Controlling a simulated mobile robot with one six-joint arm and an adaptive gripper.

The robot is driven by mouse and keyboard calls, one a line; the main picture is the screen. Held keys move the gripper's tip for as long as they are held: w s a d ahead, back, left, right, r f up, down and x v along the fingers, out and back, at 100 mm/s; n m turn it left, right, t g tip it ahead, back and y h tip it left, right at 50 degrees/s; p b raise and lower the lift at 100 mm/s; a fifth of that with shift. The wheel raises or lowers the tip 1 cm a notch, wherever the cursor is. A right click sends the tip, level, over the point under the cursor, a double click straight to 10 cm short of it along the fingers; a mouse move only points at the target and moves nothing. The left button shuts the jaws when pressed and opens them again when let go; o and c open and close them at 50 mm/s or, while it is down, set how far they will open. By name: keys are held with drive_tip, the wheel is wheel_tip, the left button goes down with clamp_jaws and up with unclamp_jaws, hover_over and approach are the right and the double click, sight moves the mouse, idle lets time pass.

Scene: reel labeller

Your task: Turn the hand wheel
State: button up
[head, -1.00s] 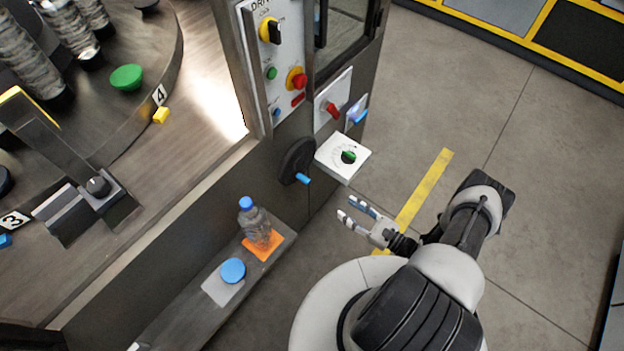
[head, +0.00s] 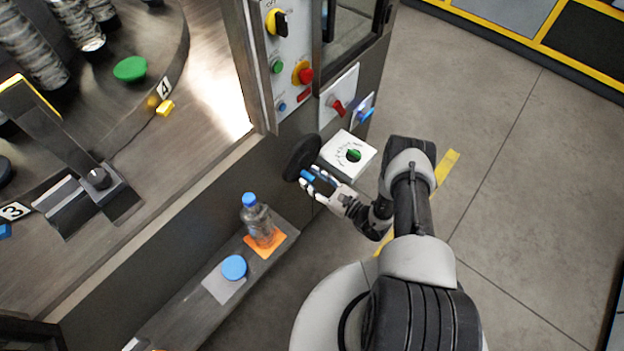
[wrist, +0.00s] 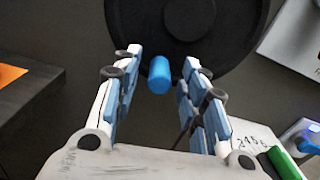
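The hand wheel (head: 299,158) is a black disc on the front of the machine, below the control panel. Its blue handle (wrist: 159,75) sticks out toward me near the wheel's lower edge in the wrist view. My gripper (head: 312,181) is at the wheel, and it also shows in the wrist view (wrist: 160,85). Its two fingers are open, one on each side of the blue handle, with visible gaps. In the head view the fingers partly cover the handle.
A white box with a green knob (head: 353,156) juts out just right of my gripper. A shelf (head: 190,311) at lower left holds a bottle (head: 256,218) on an orange pad and a blue cap (head: 234,267). A red switch (head: 338,107) sits above.

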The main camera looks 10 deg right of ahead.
drive_tip(key=shift+w+a, duration=0.2)
drive_tip(key=shift+w, duration=0.05)
drive_tip(key=shift+c, duration=0.3)
clamp_jaws()
idle(0.4)
